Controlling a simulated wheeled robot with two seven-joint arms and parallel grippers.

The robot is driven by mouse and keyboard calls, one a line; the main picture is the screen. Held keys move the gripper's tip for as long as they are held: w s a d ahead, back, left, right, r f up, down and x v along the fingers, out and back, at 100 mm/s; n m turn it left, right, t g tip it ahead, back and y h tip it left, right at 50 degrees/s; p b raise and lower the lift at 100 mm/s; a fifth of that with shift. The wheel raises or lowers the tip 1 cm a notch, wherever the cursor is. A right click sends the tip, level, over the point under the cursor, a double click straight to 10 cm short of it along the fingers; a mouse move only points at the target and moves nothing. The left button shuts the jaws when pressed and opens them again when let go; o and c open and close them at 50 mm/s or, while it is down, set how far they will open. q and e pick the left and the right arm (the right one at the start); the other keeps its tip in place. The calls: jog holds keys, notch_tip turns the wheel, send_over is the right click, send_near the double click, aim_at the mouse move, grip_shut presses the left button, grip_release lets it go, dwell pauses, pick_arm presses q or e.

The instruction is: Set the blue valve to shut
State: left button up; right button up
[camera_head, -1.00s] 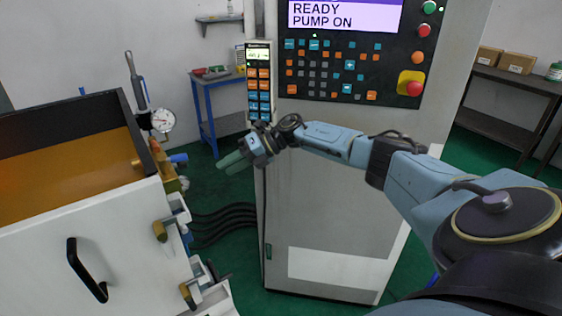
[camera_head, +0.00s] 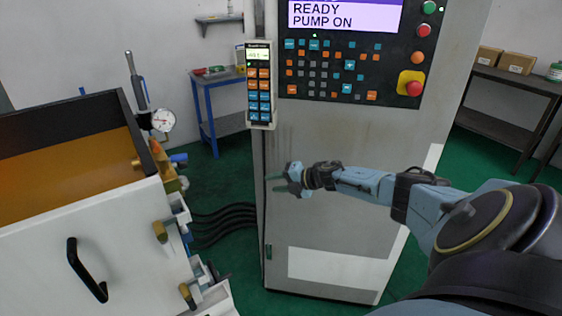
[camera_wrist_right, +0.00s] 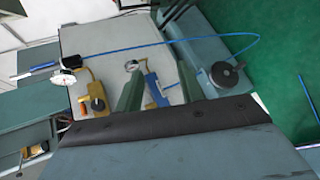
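In the right wrist view a blue valve body (camera_wrist_right: 156,90) lies on a pale surface, seen between my fingers, with a blue hose close by; its handle position is too small to tell. My right gripper (camera_head: 275,183) is in front of the grey cabinet in the head view, apart from the machine at left. Its two fingers are spread and empty, and they also show in the wrist view (camera_wrist_right: 160,70). A blue part (camera_head: 179,158) shows beside brass fittings at the machine's side; I cannot tell if it is the same valve. My left gripper is not in view.
The grey control cabinet (camera_head: 340,215) stands at centre, with a handheld pendant (camera_head: 260,85) on its left edge. The white machine (camera_head: 110,240) fills the left. A dial gauge (camera_head: 162,120) stands above the fittings. A yellow valve (camera_wrist_right: 94,95) with a black knob lies left of the blue one.

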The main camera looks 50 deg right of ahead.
jog(key=shift+s+d+f+m+h, duration=0.35)
jog(key=shift+d+f+m, duration=0.1)
jog(key=shift+d, duration=0.2)
